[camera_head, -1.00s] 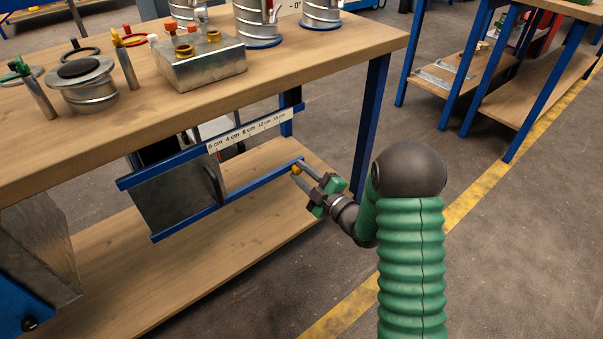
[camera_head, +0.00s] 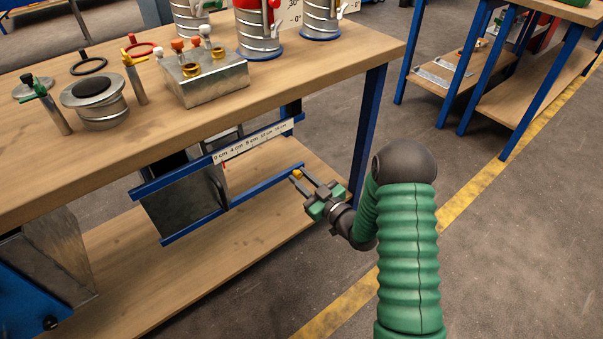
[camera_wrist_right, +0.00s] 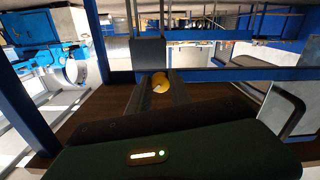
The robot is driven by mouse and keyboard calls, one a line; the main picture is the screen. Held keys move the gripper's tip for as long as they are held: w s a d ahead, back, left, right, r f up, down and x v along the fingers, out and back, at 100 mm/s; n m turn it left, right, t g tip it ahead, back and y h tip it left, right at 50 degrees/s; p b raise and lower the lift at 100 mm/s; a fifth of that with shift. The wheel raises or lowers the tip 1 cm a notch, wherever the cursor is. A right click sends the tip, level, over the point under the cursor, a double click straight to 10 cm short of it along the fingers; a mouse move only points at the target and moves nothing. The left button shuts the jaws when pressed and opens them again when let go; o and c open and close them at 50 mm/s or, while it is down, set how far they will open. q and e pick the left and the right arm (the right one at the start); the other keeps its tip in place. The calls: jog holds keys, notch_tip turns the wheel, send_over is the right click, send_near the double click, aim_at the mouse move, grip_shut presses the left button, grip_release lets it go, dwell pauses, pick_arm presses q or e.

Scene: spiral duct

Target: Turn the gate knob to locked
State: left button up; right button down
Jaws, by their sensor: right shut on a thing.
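The gate knob (camera_head: 297,174) is a small yellow knob at the right end of the lower blue rail (camera_head: 235,203), under the front of the workbench. My right gripper (camera_head: 301,179) is shut on the knob, with its two dark fingers on either side. In the right wrist view the round knob (camera_wrist_right: 160,82) sits between the fingertips, with a pale mark on its face. The grey metal gate panel (camera_head: 185,207) stands between the two blue rails, left of the knob. I cannot tell the knob's lock position. My left gripper is out of view.
A centimetre scale (camera_head: 253,142) lies along the upper rail. The wooden bench top (camera_head: 130,150) holds a metal block (camera_head: 205,82), duct rings and tools. A blue bench leg (camera_head: 368,135) stands just right of my gripper.

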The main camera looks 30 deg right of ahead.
jog(key=m+p, duration=0.3)
jog(key=m, duration=0.1)
jog(key=shift+s, duration=0.1)
jog(key=shift+f+m+p, duration=0.1)
jog(key=shift+m+p, duration=0.75)
jog(key=shift+m, duration=0.75)
jog(key=c, duration=1.2)
grip_release()
jog(key=shift+o, duration=0.2)
jog(key=s+d+p, duration=0.1)
jog(key=s+p, duration=0.3)
jog(key=s, duration=1.2)
jog(key=shift+s+d, duration=0.25)
jog(key=shift+s, duration=0.1)
